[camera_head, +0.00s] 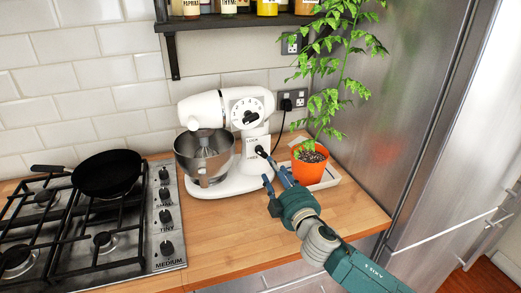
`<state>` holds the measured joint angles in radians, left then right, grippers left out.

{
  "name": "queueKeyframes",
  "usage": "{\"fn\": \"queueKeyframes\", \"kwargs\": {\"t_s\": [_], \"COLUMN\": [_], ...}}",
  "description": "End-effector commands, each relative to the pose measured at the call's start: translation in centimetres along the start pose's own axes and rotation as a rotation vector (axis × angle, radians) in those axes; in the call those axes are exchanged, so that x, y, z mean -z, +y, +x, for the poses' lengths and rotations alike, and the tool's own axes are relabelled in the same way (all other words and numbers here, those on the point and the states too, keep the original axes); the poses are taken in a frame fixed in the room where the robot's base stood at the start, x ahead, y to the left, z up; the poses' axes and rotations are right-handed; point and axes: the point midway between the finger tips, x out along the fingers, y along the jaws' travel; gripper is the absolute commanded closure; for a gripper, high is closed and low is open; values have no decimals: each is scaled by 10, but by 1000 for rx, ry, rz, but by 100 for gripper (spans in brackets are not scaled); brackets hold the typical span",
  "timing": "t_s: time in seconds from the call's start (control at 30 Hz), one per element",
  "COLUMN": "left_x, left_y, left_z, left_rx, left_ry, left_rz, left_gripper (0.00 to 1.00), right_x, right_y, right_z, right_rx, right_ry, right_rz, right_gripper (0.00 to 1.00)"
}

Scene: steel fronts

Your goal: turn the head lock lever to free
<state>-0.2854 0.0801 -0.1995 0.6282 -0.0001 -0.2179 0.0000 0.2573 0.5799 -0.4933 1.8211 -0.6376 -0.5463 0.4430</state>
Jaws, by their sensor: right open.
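A white stand mixer (222,107) with a steel bowl (190,165) stands on the wooden counter. Its head is down over the bowl. The small black head lock lever (261,151) is on the side of the mixer's column, below a black speed dial (250,118). My right gripper (275,178) is open, just below and to the right of the lever, with its fingers pointing at the column. It appears apart from the lever. The lever's exact setting is too small to read. My left gripper is not in view.
A potted plant in an orange pot (309,168) stands on a white tray (327,178) close right of my gripper. A gas hob (165,218) with a black pan (107,173) is at left. A steel fridge (405,110) bounds the right. The front counter is clear.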

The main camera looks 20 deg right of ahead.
Motion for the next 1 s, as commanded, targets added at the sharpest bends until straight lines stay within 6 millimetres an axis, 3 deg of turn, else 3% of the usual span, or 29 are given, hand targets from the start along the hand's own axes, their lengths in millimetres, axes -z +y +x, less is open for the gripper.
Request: {"fn": "queueKeyframes", "kwargs": {"t_s": [0.37, 0.63, 0.77, 1.0], "left_x": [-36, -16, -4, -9], "left_y": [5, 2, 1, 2], "left_z": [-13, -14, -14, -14], "left_rx": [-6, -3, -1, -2], "left_ry": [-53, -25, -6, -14], "left_rz": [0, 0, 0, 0], "left_gripper": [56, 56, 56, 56], "right_x": [2, 0, 0, 0], "right_y": [2, 0, 0, 0], "right_z": [61, 95, 102, 104], "right_rx": [-2, -1, 0, 0], "right_ry": [-1, -2, -1, -1], "right_rz": [1, 2, 0, 1], "right_gripper": [56, 56, 56, 56]}}
